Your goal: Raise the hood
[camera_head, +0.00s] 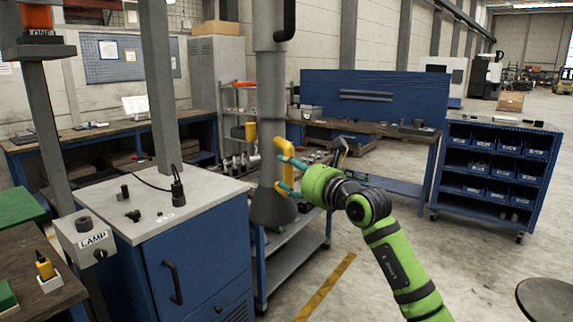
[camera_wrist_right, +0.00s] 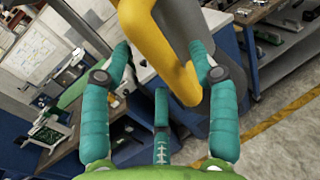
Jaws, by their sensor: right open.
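The hood (camera_head: 273,206) is a dark grey cone at the lower end of a vertical grey pipe (camera_head: 271,90). A yellow handle (camera_head: 257,172) is fixed to the pipe's side above the cone. My right gripper (camera_head: 280,168) is open just right of the handle, its teal fingers pointing toward it, one higher and one lower. In the right wrist view, the yellow handle (camera_wrist_right: 165,50) runs between the spread fingertips of my right gripper (camera_wrist_right: 160,55), with the grey pipe beside it. I cannot tell whether a finger touches the handle. My left gripper is not in view.
A blue cabinet with a pale top (camera_head: 160,203) stands left of the hood, with a lamp switch box (camera_head: 88,243) at its corner. A blue cart (camera_head: 292,268) is behind the cone. A blue bin shelf (camera_head: 492,178) stands at right. The floor at front right is clear except for a stool (camera_head: 546,298).

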